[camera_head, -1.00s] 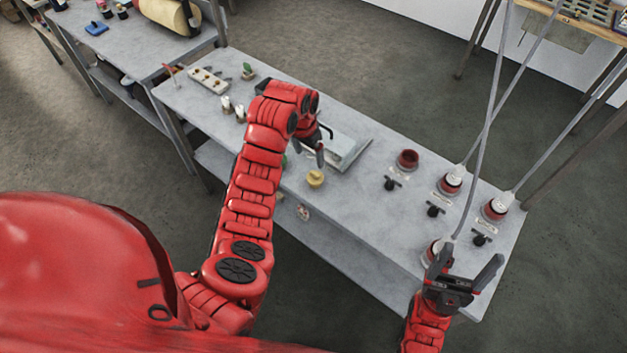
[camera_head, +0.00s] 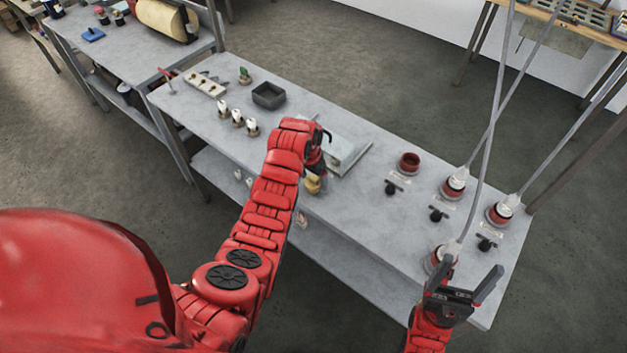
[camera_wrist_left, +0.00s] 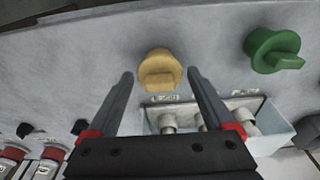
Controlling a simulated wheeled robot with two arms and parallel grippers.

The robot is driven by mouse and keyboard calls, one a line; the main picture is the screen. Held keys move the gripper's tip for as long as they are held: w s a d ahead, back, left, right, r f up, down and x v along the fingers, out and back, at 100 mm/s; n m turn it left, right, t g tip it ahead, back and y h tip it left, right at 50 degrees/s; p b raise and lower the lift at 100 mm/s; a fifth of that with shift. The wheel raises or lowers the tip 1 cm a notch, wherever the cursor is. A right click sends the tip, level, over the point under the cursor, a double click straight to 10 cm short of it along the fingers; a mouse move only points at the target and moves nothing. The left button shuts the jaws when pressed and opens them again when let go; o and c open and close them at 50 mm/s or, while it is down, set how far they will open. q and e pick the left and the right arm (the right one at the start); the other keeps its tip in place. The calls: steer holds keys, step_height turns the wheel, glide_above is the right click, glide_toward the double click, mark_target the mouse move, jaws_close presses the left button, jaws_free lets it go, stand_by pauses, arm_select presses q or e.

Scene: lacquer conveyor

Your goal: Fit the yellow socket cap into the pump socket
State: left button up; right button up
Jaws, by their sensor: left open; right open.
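The yellow socket cap (camera_head: 313,184) sits on the grey bench near its front edge, partly hidden by my left gripper. In the left wrist view the cap (camera_wrist_left: 159,72) lies just beyond and between the open fingertips, apart from both. My left gripper (camera_head: 317,170) is open and empty above it; its fingers also show in the left wrist view (camera_wrist_left: 160,78). An empty dark red socket (camera_head: 409,162) stands on the bench to the right; I cannot read its label. My right gripper (camera_head: 463,270) is open and empty beside the near hose-fitted socket (camera_head: 437,262).
Two more sockets (camera_head: 454,186) (camera_head: 498,213) hold plugs with hoses rising from them. Black knobs stand beside the sockets. A pale tray (camera_head: 343,152) is behind the cap. A green cap (camera_wrist_left: 275,50) shows in the left wrist view. A dark box (camera_head: 268,96) stands further left.

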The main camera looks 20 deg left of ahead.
arm_select(q)
steer(key=shift+f, duration=0.55)
steer(key=shift+c, duration=0.2)
steer(key=c, duration=1.1)
steer(key=shift+r, duration=0.1)
steer(key=shift+c, duration=0.2)
